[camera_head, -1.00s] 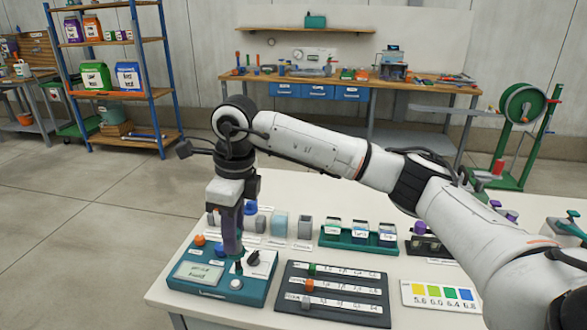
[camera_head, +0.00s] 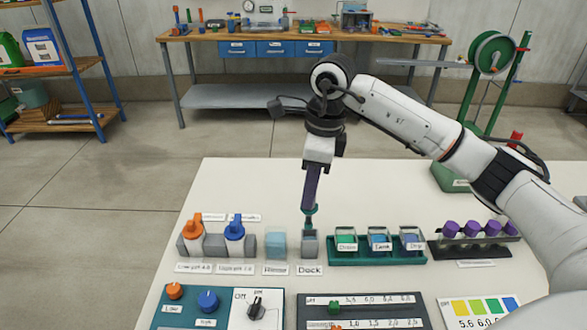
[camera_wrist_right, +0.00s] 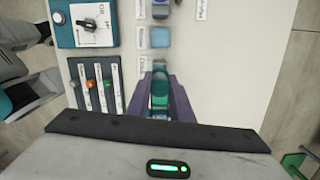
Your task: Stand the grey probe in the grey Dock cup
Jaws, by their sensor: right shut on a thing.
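My right gripper (camera_head: 309,208) has purple fingers and points straight down over the row of cups. It is shut on the probe (camera_head: 308,222), which shows as a short teal and dark grey piece below the fingertips. In the right wrist view the probe's teal top (camera_wrist_right: 160,90) sits between the two fingers. The grey Dock cup (camera_head: 310,246) stands right below, behind its "Dock" label. The probe looks upright, with its lower end at the cup's mouth. I cannot tell how far it is inside. My left gripper is not in view.
The light-blue Rinse cup (camera_head: 275,243) stands close on the left, beside cups with orange (camera_head: 193,228) and blue (camera_head: 234,227) tops. A green rack (camera_head: 376,254) of labelled jars is close on the right. A control box (camera_head: 215,308) lies in front; the table behind is clear.

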